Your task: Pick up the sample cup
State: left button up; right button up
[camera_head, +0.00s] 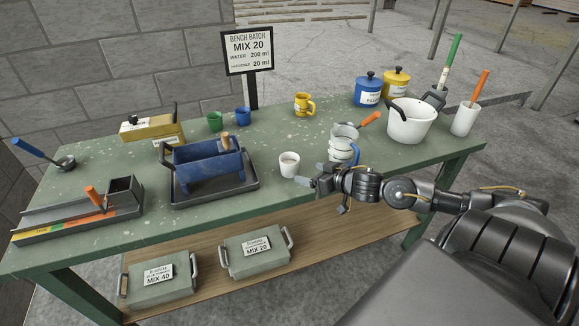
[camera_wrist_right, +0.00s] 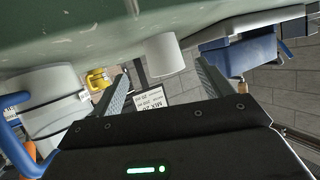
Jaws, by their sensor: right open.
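A small white cup (camera_head: 289,164), which I take as the sample cup, stands upright on the green bench with greyish contents showing inside its rim. My right gripper (camera_head: 316,183) is just to the right of the cup, low over the bench near its front edge. In the right wrist view, which appears upside down, the cup (camera_wrist_right: 165,55) lies ahead, between the lines of the two spread fingers (camera_wrist_right: 162,78). The gripper is open and empty. Whether a finger touches the cup cannot be told. My left gripper is not in view.
A blue box (camera_head: 208,168) in a dark tray (camera_head: 176,198) stands left of the cup. Stacked white containers (camera_head: 341,150) stand close behind my right gripper. A white pot (camera_head: 408,126) is farther right. Behind the cup, a sign (camera_head: 247,51) and a yellow mug (camera_head: 304,104) leave some bare bench.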

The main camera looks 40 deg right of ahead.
aim_at(296, 169)
jog(key=x, duration=0.3)
jog(key=shift+r, duration=0.1)
jog(key=shift+w+a, duration=0.1)
jog(key=shift+w, duration=0.2)
jog(key=shift+w+f, duration=0.15)
jog(key=shift+f, duration=0.15)
jog(key=p+x, duration=0.1)
jog(key=x, duration=0.3)
jog(key=shift+w+a, duration=0.15)
jog(key=shift+w, duration=0.15)
jog(key=shift+w+f, duration=0.15)
jog(key=shift+w, duration=0.15)
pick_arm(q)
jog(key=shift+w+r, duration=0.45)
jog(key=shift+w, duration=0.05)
pick_arm(e)
jog(key=c, duration=1.1)
